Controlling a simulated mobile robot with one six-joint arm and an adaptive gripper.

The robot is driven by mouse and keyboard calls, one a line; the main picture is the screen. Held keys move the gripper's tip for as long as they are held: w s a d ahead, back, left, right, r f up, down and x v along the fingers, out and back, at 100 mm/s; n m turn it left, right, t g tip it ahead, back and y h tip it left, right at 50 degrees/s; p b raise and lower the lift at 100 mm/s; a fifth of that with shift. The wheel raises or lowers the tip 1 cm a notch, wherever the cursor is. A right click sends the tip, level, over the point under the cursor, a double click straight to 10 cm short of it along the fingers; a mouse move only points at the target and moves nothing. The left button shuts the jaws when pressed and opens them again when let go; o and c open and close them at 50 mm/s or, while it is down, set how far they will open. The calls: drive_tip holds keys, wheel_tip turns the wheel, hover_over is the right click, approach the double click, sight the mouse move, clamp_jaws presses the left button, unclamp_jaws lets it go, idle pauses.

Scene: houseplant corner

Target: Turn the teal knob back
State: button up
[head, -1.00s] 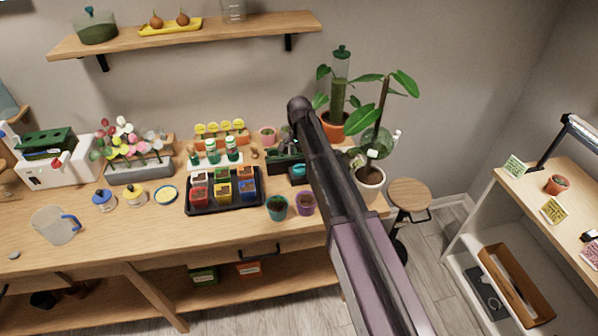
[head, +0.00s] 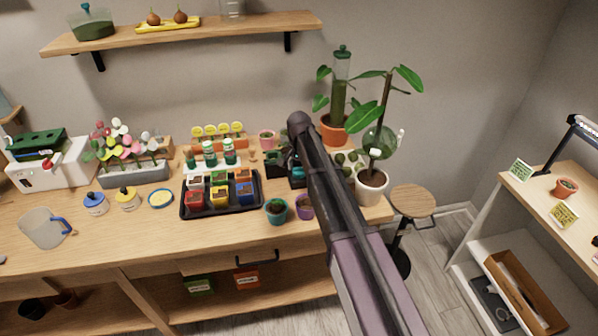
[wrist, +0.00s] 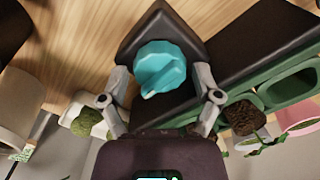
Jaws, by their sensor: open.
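The teal knob (wrist: 160,68) sits on a dark housing (wrist: 150,20) in the upper middle of the wrist view. Its raised pointer is angled toward the lower left of that picture. My gripper (wrist: 161,76) is open, with one finger on each side of the knob and visible gaps between. I cannot tell how deep the fingertips are relative to the knob. In the head view a bit of the knob (head: 296,171) shows just left of my arm; my arm hides the gripper there.
Green planter cells (wrist: 290,88) and a brown soil plug (wrist: 245,117) lie close by the housing. In the head view, a teal pot (head: 276,211) and a purple pot (head: 305,208) stand in front. A white-potted plant (head: 371,187) stands right of my arm.

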drive_tip(key=c, duration=0.9)
drive_tip(key=shift+n, duration=0.4)
drive_tip(key=n, duration=0.7)
drive_tip(key=shift+n, duration=0.4)
drive_tip(key=n, duration=0.9)
